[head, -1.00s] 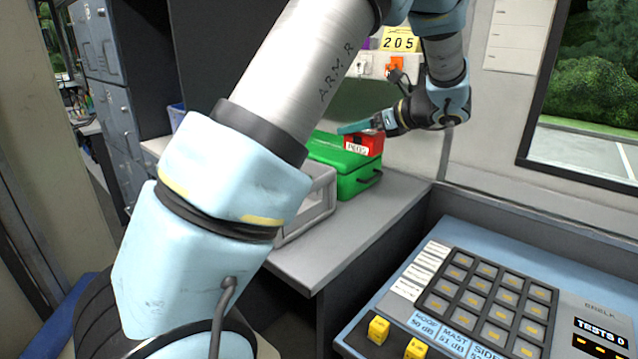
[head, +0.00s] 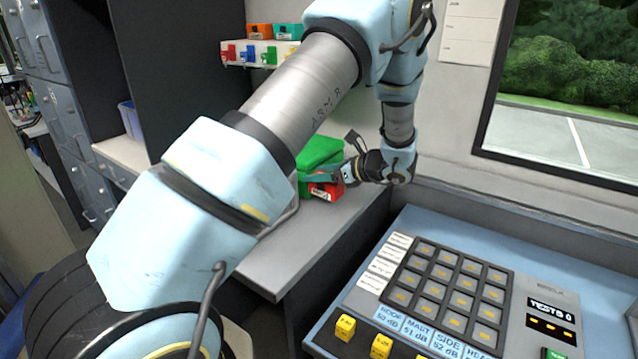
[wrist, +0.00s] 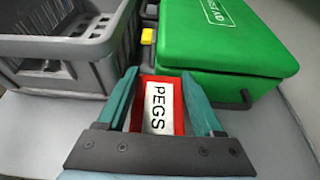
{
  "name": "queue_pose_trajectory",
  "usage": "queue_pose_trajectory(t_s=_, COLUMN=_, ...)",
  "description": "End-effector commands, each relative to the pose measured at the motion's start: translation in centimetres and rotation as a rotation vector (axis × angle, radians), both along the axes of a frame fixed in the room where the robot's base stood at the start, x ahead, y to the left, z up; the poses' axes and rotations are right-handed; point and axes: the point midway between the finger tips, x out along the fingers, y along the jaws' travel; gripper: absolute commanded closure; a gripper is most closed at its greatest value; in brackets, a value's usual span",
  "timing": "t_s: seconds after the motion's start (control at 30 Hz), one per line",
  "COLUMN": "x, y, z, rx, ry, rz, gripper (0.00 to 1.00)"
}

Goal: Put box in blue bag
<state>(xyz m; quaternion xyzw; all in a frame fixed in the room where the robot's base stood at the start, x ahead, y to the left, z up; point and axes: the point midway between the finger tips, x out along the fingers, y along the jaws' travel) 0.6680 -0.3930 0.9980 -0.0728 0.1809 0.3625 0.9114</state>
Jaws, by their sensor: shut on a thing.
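My gripper (head: 330,180) is shut on a small red box (head: 328,191) with a white label. In the wrist view the label on the red box (wrist: 160,105) reads PEGS, and the teal fingers of my gripper (wrist: 160,88) press on its two sides. The box is over the grey counter, just in front of the green case; I cannot tell whether it touches the counter. No blue bag can be made out for sure in either view.
A green case (head: 320,150) stands on the counter (head: 272,262) behind the box. A grey slatted crate (wrist: 70,48) is left of it. A blue bin (head: 130,120) sits on a shelf at left. A button console (head: 440,290) fills the lower right.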

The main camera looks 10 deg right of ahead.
Motion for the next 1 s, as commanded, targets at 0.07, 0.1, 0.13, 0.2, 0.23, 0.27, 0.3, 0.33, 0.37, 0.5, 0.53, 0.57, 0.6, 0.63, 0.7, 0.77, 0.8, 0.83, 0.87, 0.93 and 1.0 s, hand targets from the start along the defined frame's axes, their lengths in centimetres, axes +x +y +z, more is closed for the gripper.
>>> queue_pose_trajectory(t_s=0.07, x=0.0, y=0.1, z=-1.0, rx=0.004, ry=0.004, rz=0.000, gripper=0.93)
queue_pose_trajectory(t_s=0.1, x=-0.1, y=0.1, z=-1.6, rx=0.004, ry=0.004, rz=-0.001, gripper=0.93)
queue_pose_trajectory(t_s=0.13, x=-0.1, y=0.1, z=-2.1, rx=0.004, ry=0.004, rz=-0.001, gripper=0.93)
queue_pose_trajectory(t_s=0.2, x=0.0, y=0.0, z=-3.0, rx=0.003, ry=0.003, rz=-0.001, gripper=0.93)
queue_pose_trajectory(t_s=0.23, x=0.0, y=0.0, z=-3.3, rx=0.003, ry=0.003, rz=-0.001, gripper=0.93)
queue_pose_trajectory(t_s=0.27, x=0.0, y=0.0, z=-3.5, rx=0.002, ry=0.002, rz=0.000, gripper=0.93)
queue_pose_trajectory(t_s=0.3, x=0.0, y=0.0, z=-3.8, rx=0.001, ry=0.001, rz=0.000, gripper=0.93)
queue_pose_trajectory(t_s=0.33, x=0.0, y=0.0, z=-3.9, rx=0.001, ry=0.001, rz=0.000, gripper=0.93)
queue_pose_trajectory(t_s=0.37, x=0.0, y=0.0, z=-4.0, rx=0.001, ry=0.001, rz=0.000, gripper=0.93)
queue_pose_trajectory(t_s=0.5, x=0.0, y=0.0, z=-4.0, rx=0.000, ry=0.000, rz=0.000, gripper=0.93)
queue_pose_trajectory(t_s=0.53, x=0.0, y=0.0, z=-4.0, rx=0.000, ry=0.000, rz=0.000, gripper=0.93)
queue_pose_trajectory(t_s=0.57, x=0.0, y=0.0, z=-4.0, rx=0.001, ry=0.001, rz=0.000, gripper=0.93)
queue_pose_trajectory(t_s=0.6, x=0.0, y=0.0, z=-4.1, rx=0.001, ry=0.001, rz=0.000, gripper=0.93)
queue_pose_trajectory(t_s=0.63, x=0.0, y=0.0, z=-4.2, rx=0.001, ry=0.001, rz=0.000, gripper=0.93)
queue_pose_trajectory(t_s=0.7, x=0.0, y=0.0, z=-4.4, rx=0.000, ry=0.000, rz=-0.001, gripper=0.93)
queue_pose_trajectory(t_s=0.77, x=0.0, y=0.0, z=-4.3, rx=0.000, ry=0.001, rz=0.000, gripper=0.25)
queue_pose_trajectory(t_s=0.8, x=0.0, y=0.0, z=-4.3, rx=0.000, ry=0.001, rz=0.000, gripper=0.21)
queue_pose_trajectory(t_s=0.83, x=0.0, y=0.0, z=-4.3, rx=0.000, ry=0.001, rz=0.000, gripper=0.19)
queue_pose_trajectory(t_s=0.87, x=0.0, y=0.0, z=-4.3, rx=0.000, ry=0.001, rz=0.000, gripper=0.19)
queue_pose_trajectory(t_s=0.93, x=0.0, y=0.0, z=-4.3, rx=0.001, ry=0.001, rz=0.000, gripper=0.19)
queue_pose_trajectory(t_s=1.0, x=0.0, y=0.0, z=-4.3, rx=0.001, ry=0.001, rz=0.000, gripper=0.19)
